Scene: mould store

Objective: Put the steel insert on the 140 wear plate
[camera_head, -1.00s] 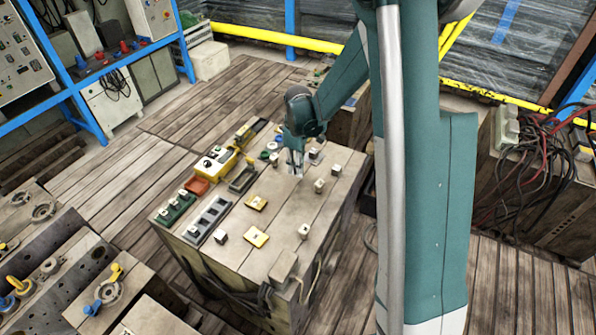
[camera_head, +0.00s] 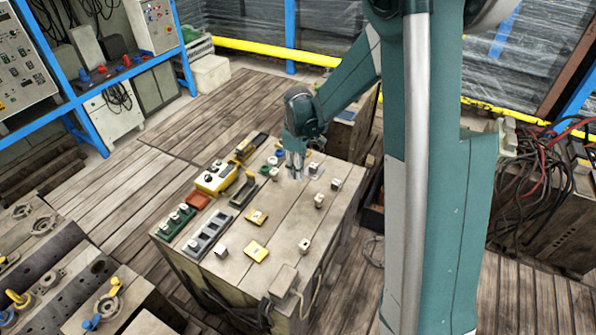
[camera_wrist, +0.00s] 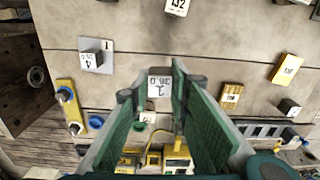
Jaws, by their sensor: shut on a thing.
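My gripper (camera_wrist: 160,88) is shut on a small pale metal block (camera_wrist: 159,82), the likely steel insert, with a partly readable number on its top face. In the head view my gripper (camera_head: 296,172) points down over the far half of the wooden bench top; the block is hard to make out there. I cannot tell how far it is above the wood. In the wrist view a similar numbered block (camera_wrist: 91,58) sits on a thin grey plate (camera_wrist: 104,45) to the left. The plate's marking is not readable, so I cannot tell which plate is the 140 wear plate.
Other small blocks stand around, one marked 132 (camera_wrist: 177,6). Yellow plates (camera_head: 256,216) lie on the near half.

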